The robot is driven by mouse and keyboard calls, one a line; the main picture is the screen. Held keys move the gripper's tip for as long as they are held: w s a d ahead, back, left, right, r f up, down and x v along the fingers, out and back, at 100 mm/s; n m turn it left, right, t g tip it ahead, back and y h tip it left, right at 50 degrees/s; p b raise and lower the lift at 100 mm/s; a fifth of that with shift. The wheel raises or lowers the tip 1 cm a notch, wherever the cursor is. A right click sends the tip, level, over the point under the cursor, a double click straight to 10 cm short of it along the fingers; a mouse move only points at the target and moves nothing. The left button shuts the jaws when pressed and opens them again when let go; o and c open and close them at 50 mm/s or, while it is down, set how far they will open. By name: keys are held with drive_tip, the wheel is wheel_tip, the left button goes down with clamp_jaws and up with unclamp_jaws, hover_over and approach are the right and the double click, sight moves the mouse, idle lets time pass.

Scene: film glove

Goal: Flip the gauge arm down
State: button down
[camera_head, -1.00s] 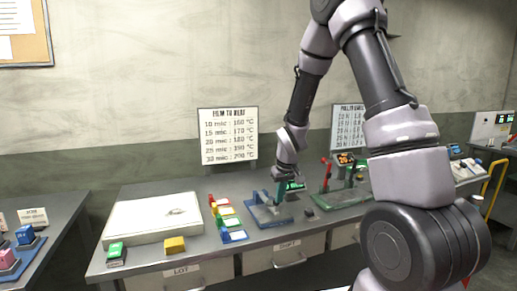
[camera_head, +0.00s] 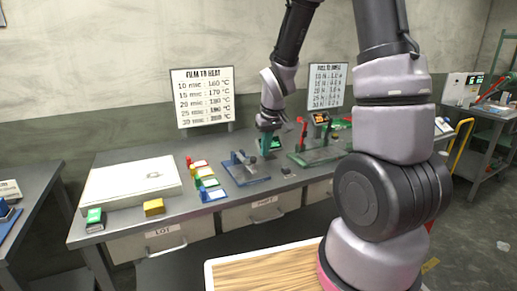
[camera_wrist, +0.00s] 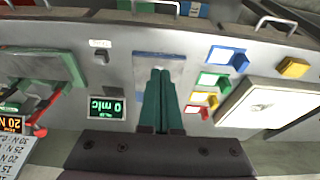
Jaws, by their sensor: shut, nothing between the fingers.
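The gauge has a blue base (camera_head: 250,180) on the bench, with short blue and grey parts standing on it. In the wrist view, part of the blue base (camera_wrist: 138,54) shows beyond my fingertips, and a dark readout (camera_wrist: 105,107) beside them shows "0 mic" in green. My gripper (camera_head: 266,155) is at the gauge's right rear in the head view. In the wrist view my gripper (camera_wrist: 161,70) has its teal fingers together, empty, over the gauge. The fingers hide much of the gauge, so I cannot tell the gauge arm's exact angle or whether they touch it.
Colored frames (camera_head: 204,181) stand left of the gauge, with a white lightbox (camera_head: 130,186) and yellow block (camera_head: 154,207) beyond. A green fixture with a red lever (camera_head: 302,132) stands to the right. A wood-topped surface (camera_head: 262,272) is in front of the bench.

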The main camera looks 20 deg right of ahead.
drive_tip(key=shift+s+d+r, duration=0.15)
drive_tip(key=shift+s+r, duration=0.05)
drive_tip(key=shift+s, duration=0.6)
drive_tip(key=shift+s+d+r, duration=0.15)
drive_tip(key=shift+s+r, duration=0.05)
drive_tip(key=shift+s, duration=0.6)
drive_tip(key=s+d+r+m+t, duration=0.1)
drive_tip(key=s+r+m+t, duration=0.1)
drive_tip(key=s+r, duration=0.5)
drive_tip(key=s+d+r+m+t+y, duration=0.1)
drive_tip(key=s+r+m, duration=0.3)
drive_tip(key=r, duration=1.3)
drive_tip(key=s, duration=0.4)
drive_tip(key=shift+s+d+t, duration=0.2)
drive_tip(key=shift+t, duration=0.2)
drive_tip(key=shift+w+d, duration=0.1)
